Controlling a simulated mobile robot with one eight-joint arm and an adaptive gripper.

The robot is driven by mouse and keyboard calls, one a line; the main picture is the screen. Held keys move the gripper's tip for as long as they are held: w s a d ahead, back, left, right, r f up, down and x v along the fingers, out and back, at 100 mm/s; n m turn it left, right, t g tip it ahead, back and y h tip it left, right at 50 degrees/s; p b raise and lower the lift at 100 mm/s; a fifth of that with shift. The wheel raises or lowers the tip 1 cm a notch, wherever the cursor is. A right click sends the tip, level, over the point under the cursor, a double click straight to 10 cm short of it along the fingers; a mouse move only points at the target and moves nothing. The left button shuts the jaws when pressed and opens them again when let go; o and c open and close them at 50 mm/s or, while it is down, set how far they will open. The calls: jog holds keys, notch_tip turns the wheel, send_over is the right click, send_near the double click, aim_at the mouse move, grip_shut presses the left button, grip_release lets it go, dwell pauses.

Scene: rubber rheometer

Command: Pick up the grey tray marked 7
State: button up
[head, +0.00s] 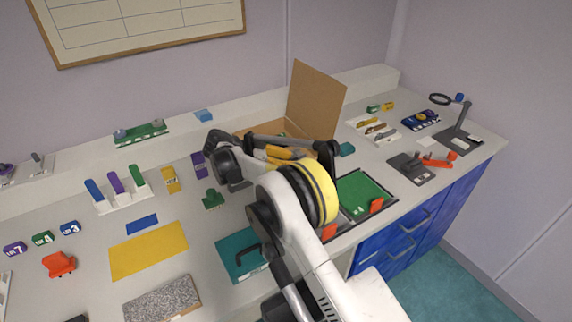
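My gripper (280,158) is over the middle of the bench, in front of an open cardboard box (316,98). Its black fingers stand wide apart, so it looks open, with no held object visible between them. My arm hides its lower part and some of the bench below. I cannot make out a grey tray marked 7. A small purple block (15,248) at the far left bears a tiny label that may read 7.
Green (42,238) and blue (69,227) labelled blocks and a red-orange item (58,264) are at the left. A yellow mat (148,251), a speckled grey slab (162,299) and a teal case (241,254) lie in front. A green-floored tray (362,193) is right of my arm.

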grip_shut()
jog(key=shift+r, duration=0.1)
